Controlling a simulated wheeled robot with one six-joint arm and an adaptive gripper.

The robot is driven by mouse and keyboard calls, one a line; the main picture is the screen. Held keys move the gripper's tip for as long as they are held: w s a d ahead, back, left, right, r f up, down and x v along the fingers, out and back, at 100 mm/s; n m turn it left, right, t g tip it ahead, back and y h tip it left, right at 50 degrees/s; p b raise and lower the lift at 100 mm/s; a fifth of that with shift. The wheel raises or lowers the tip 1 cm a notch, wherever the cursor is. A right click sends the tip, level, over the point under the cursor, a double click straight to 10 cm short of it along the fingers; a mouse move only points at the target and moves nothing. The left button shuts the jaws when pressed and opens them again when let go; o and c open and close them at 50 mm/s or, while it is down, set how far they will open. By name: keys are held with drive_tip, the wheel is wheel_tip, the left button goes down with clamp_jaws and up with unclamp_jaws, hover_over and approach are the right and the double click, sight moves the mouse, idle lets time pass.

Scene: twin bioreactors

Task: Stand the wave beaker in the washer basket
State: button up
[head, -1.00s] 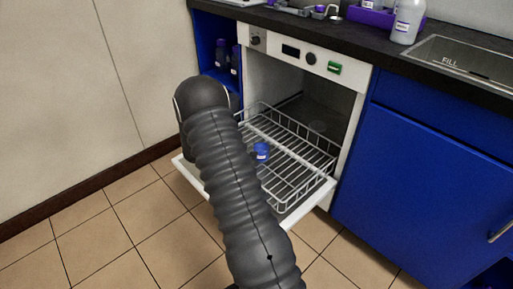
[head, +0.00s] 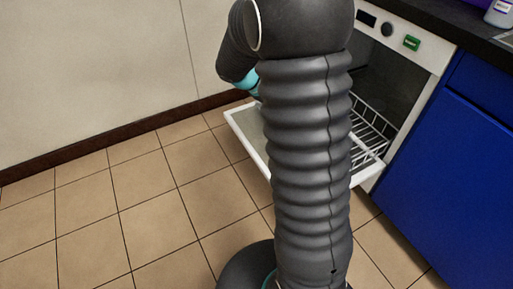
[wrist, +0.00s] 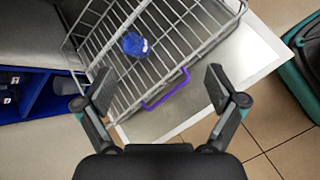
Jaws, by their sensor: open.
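The washer basket (wrist: 197,49) is a grey wire rack, pulled out on the open washer door. A purple handle (wrist: 165,90) is on its near edge. A small blue object (wrist: 135,44) with a white patch is inside the basket, on the wires. It may be the wave beaker, but its shape is not clear from above. My gripper (wrist: 160,88) is open and empty above the basket's near edge, its fingers apart on either side of the handle in the picture. In the head view my arm hides the gripper, the blue object and most of the basket (head: 372,124).
The white open door (wrist: 255,62) sticks out over the tiled floor (head: 150,190). Blue cabinets (head: 450,150) stand right of the washer. A blue shelf with dark bottles (wrist: 25,92) is at the left in the wrist view. The floor at left is clear.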

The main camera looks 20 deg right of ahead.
drive_tip(key=s+a+r+m+t+y, duration=0.3)
drive_tip(key=s+a+r+m+y, duration=0.1)
drive_tip(key=s+a, duration=0.6)
drive_tip(key=s+a+r+m+t+y, duration=0.3)
drive_tip(key=s+a+r+m+y, duration=0.2)
drive_tip(key=s+a, duration=0.5)
drive_tip(key=shift+s+r+m+t, duration=0.4)
drive_tip(key=shift+s+r+m, duration=0.1)
drive_tip(key=shift+s+r, duration=0.3)
